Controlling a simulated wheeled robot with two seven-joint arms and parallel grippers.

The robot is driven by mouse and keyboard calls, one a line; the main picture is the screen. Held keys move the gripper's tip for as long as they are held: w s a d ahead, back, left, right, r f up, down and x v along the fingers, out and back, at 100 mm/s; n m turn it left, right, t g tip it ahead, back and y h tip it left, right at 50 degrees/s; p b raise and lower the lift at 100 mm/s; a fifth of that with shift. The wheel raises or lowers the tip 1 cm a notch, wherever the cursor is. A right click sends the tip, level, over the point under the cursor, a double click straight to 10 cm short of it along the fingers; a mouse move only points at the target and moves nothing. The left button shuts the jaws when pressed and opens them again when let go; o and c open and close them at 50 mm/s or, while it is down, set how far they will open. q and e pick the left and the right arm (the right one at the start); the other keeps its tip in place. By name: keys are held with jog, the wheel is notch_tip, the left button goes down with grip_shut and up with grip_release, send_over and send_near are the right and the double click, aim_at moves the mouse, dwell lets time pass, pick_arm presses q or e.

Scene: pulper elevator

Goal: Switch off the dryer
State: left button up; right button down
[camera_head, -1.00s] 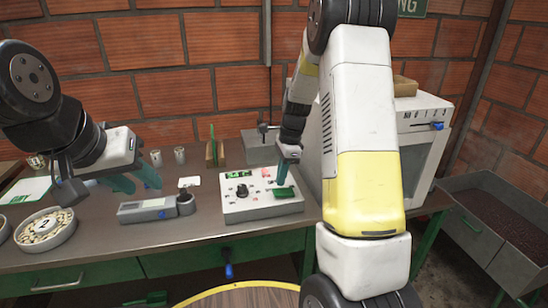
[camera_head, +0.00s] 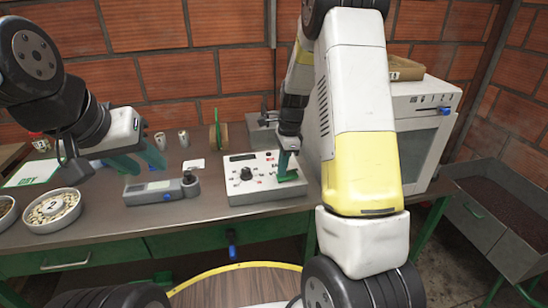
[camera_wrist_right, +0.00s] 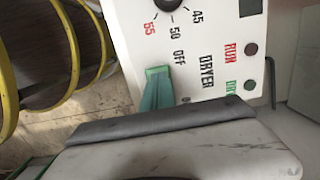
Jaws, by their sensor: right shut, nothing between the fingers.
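The dryer control box (camera_head: 245,190) is a white slanted panel on the bench, with a black dial (camera_head: 246,174) and a dark display (camera_head: 243,158). The right wrist view shows its "DRYER" print with OFF, and the RUN lamp (camera_wrist_right: 251,49) and DRY lamp (camera_wrist_right: 249,85) both look dark. In the wrist view the fingers (camera_wrist_right: 152,95) are beside the OFF print; exact contact is unclear. My left gripper (camera_head: 138,162) is open and empty above the bench.
A grey handheld meter (camera_head: 155,190) lies left of the box. A numbered bowl of beans (camera_head: 52,208) stands further left. Small metal cups (camera_head: 160,141) stand behind. A white machine (camera_head: 425,120) is on the right, beside a metal bin (camera_head: 500,220).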

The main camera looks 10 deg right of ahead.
aim_at(295, 172)
jog(key=shift+d, duration=0.15)
jog(key=shift+d+r, duration=0.1)
jog(key=shift+d, duration=0.65)
jog(key=shift+d+r, duration=0.15)
jog(key=shift+r, duration=0.4)
notch_tip(295, 172, up, 13)
jog(key=d, duration=0.2)
jog(key=shift+f, duration=0.1)
